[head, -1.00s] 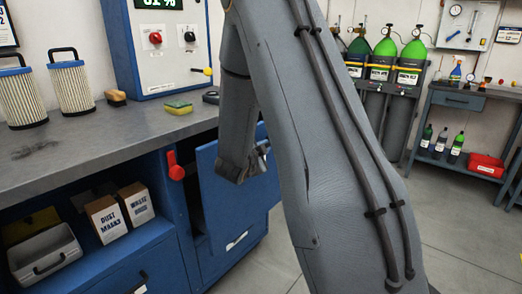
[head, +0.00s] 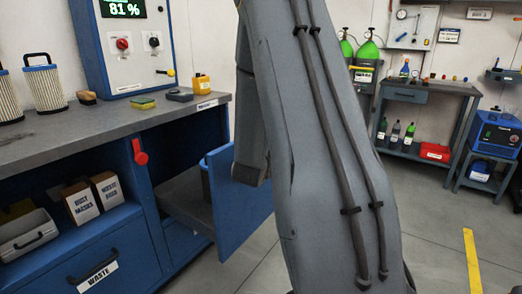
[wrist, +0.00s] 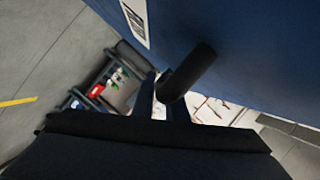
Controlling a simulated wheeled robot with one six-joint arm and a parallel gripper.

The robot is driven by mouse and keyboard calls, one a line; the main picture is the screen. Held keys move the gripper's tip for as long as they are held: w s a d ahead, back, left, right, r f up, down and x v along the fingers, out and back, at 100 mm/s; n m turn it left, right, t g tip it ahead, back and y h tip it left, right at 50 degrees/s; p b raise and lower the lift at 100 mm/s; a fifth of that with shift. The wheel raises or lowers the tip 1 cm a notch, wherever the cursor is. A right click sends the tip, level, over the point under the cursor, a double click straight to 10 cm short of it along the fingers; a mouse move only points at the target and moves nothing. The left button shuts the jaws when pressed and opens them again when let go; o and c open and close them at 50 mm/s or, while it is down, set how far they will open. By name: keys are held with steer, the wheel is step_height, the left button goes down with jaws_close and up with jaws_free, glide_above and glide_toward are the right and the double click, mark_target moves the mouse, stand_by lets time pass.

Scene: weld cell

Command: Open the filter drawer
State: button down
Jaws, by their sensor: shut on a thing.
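The filter drawer (head: 236,212) is a tall blue front panel standing well out from the blue cabinet under the bench. Behind the panel a grey tray (head: 178,190) and part of a dark round container show inside. In the wrist view the blue drawer front (wrist: 240,45) fills the upper right, with a black bar handle (wrist: 190,70) standing out from it. My gripper (wrist: 166,106) is shut on the handle, its two fingers around the bar's end. In the head view my arm hides the gripper and handle.
The grey bench (head: 80,137) holds filters, sponges and a yellow bottle (head: 202,84). A red lever (head: 139,152) sticks out of the cabinet beside the drawer opening. A lower WASTE drawer (head: 100,270) is shut. Open floor lies to the right, with a yellow line (head: 472,262).

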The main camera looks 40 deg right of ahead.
steer(key=shift+s+d, duration=0.2)
steer(key=shift+s, duration=0.35)
steer(key=shift+s+d, duration=0.15)
steer(key=shift+s, duration=0.4)
steer(key=c, duration=2)
jaws_free()
steer(key=shift+c, duration=0.2)
steer(key=v, duration=0.7)
steer(key=shift+s+a, duration=0.25)
steer(key=shift+a, duration=0.1)
steer(key=shift+r, duration=0.1)
